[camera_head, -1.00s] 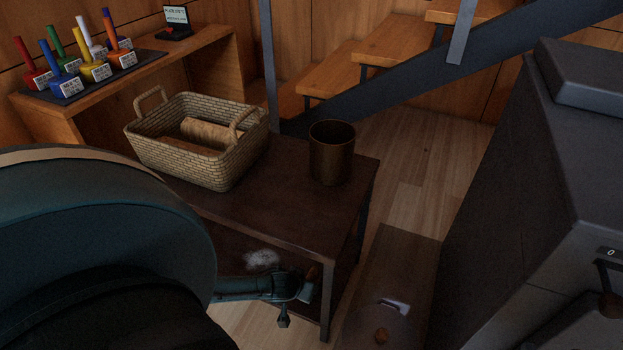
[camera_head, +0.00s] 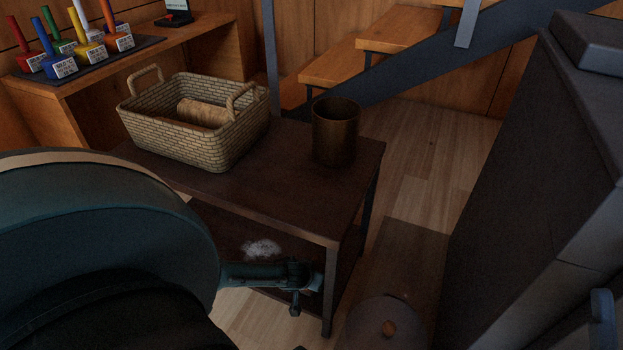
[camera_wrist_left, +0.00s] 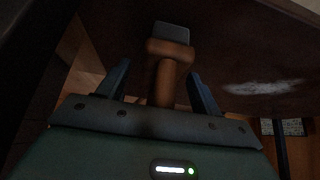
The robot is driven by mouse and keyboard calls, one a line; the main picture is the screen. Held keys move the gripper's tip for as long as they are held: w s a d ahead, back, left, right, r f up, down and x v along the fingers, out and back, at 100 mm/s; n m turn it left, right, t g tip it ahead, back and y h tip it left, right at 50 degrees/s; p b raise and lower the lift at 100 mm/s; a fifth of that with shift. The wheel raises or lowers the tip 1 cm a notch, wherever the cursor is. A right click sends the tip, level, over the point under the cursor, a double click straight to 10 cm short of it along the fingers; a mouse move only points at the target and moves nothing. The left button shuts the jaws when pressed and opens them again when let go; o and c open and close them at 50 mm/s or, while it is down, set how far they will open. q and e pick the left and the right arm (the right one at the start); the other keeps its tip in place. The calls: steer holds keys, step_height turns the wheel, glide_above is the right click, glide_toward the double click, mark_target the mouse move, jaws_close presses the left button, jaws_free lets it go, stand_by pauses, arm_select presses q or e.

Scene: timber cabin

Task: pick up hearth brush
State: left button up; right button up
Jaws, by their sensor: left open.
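The hearth brush (camera_wrist_left: 166,78) shows in the left wrist view as a brown, wood-coloured handle with a wider collar and a dark grey block at its far end. It lies between the two fingers of my left gripper (camera_wrist_left: 158,74), which is open with a finger on each side. A gap shows beside the fingers, and I cannot tell whether either touches it. In the head view my left gripper (camera_head: 308,278) is low at the front right leg of the dark table, below its top. The brush is not clearly visible there, hidden by the gripper.
The dark table (camera_head: 270,190) carries a wicker basket (camera_head: 200,145) with a roll inside and a brown cup-shaped bin (camera_head: 335,135). A whitish patch (camera_head: 262,248) lies below the tabletop. A dark stove-like block (camera_head: 530,170) stands right. A round lid (camera_head: 370,325) is at the bottom.

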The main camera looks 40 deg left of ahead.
arm_select(q)
steer(key=shift+c, duration=0.5)
steer(key=c, duration=1.1)
steer(key=shift+r, duration=0.1)
